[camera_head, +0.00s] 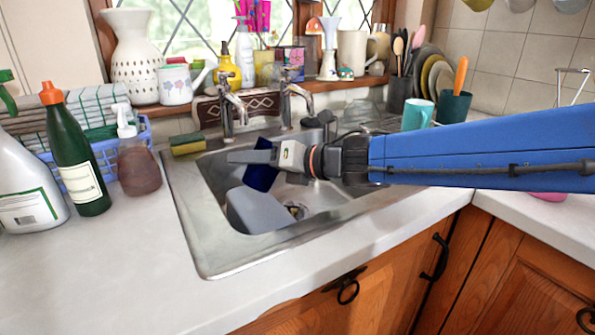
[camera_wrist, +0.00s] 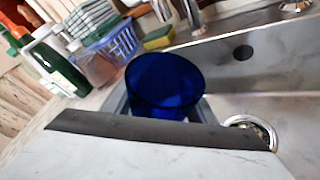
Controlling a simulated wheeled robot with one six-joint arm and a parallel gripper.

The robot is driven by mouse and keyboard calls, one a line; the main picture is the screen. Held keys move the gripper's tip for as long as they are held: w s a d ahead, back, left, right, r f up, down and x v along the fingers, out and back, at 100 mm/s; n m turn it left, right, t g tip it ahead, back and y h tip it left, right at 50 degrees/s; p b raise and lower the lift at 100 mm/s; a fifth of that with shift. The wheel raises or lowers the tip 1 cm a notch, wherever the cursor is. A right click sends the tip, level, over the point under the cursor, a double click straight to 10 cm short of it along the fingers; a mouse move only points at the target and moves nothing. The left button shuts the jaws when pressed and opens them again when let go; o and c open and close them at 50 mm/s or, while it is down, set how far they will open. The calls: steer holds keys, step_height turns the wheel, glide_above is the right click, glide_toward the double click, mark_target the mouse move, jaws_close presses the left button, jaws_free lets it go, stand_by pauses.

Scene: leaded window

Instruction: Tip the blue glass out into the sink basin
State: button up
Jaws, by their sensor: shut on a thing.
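The blue glass (camera_head: 262,178) is dark and see-through. My gripper (camera_head: 262,157) is shut on it and holds it tilted over the sink basin (camera_head: 325,198), near its left side. In the wrist view the blue glass (camera_wrist: 165,85) shows as a wide round shape beyond the grey jaw (camera_wrist: 150,130). The jaw hides its lower part. I cannot tell whether anything is left inside it. The basin is steel, with a round drain (camera_head: 296,211) that also shows in the wrist view (camera_wrist: 250,128).
A grey-blue tub (camera_head: 258,210) stands in the basin below the glass. Taps (camera_head: 230,105) rise behind it. A sponge (camera_head: 187,144) lies at the back left rim. A soap bottle (camera_head: 137,160) and green bottle (camera_head: 77,160) stand left. The front left counter is clear.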

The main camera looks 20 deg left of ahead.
mark_target(247, 174)
steer(key=shift+s+a+f+n, duration=0.25)
steer(key=shift+s+f+n, duration=0.15)
steer(key=shift+s+f, duration=0.05)
steer(key=shift+s+a+r+n+t+h+b, duration=0.3)
steer(key=shift+s+n+t+h, duration=0.1)
steer(key=shift+n+h, duration=0.15)
steer(key=shift+s+a+f+n+t+h+b, duration=0.25)
steer(key=shift+s+f+n+t+h, duration=0.15)
steer(key=shift+n, duration=0.35)
steer(key=shift+s+a+f+n+t+h+b, duration=0.1)
steer(key=shift+s+f+n+t+h+b, duration=0.15)
steer(key=shift+f+n+t, duration=0.35)
steer(key=shift+r, duration=0.15)
